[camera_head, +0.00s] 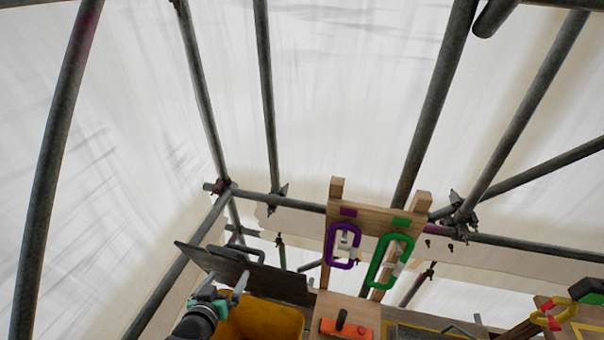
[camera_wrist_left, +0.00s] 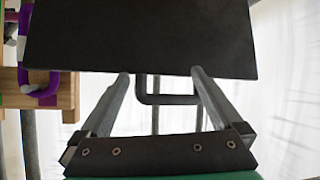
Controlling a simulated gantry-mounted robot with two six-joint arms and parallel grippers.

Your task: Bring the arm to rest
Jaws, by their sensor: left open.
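My left gripper (camera_head: 224,281) is at the lower left of the head view, in front of a dark flat panel (camera_head: 275,286) with a bar handle (camera_head: 240,250) along its top. Its two fingers are apart with nothing between them. In the left wrist view the open fingers (camera_wrist_left: 160,76) point toward the dark panel (camera_wrist_left: 140,38), with a grey bent bar (camera_wrist_left: 168,99) behind them. I cannot tell whether the fingertips touch the panel. My right gripper is in neither view.
A yellow bin (camera_head: 258,318) is just right of my left wrist. A wooden frame (camera_head: 375,216) carries a purple carabiner (camera_head: 329,247) and a green carabiner (camera_head: 371,275). An orange block (camera_head: 345,328) with a dark handle sits below. Scaffold tubes (camera_head: 268,95) and white sheeting surround the place.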

